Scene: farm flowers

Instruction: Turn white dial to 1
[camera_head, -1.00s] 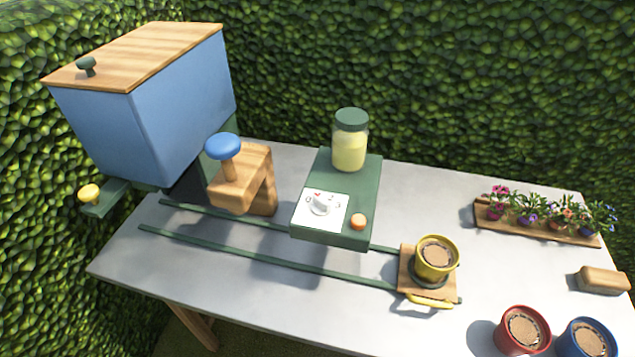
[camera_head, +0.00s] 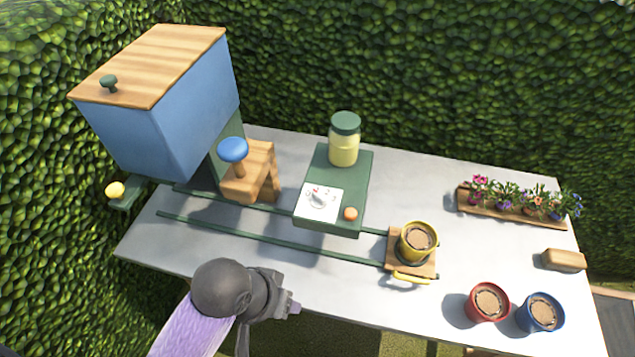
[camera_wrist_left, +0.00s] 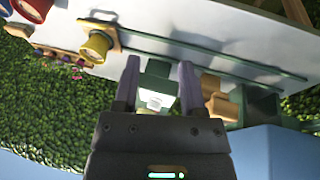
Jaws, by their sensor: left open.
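The white dial (camera_head: 319,199) sits on a white square plate on top of the green box (camera_head: 348,180), left of a small orange button (camera_head: 351,214). Its exact setting is too small to read. In the head view my left arm comes in from the bottom left, with my left gripper (camera_head: 294,308) near the table's front edge, below and in front of the dial and apart from it. In the left wrist view my left gripper (camera_wrist_left: 158,75) is open and empty, with the green box and its pale plate (camera_wrist_left: 155,98) beyond the fingers. My right gripper is not in view.
A jar (camera_head: 344,140) stands on the green box. A blue hopper (camera_head: 165,110) and wooden stand (camera_head: 262,172) are left. A yellow pot (camera_head: 418,240) sits on a wooden slider on green rails. Red (camera_head: 487,302) and blue (camera_head: 541,312) pots stand right.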

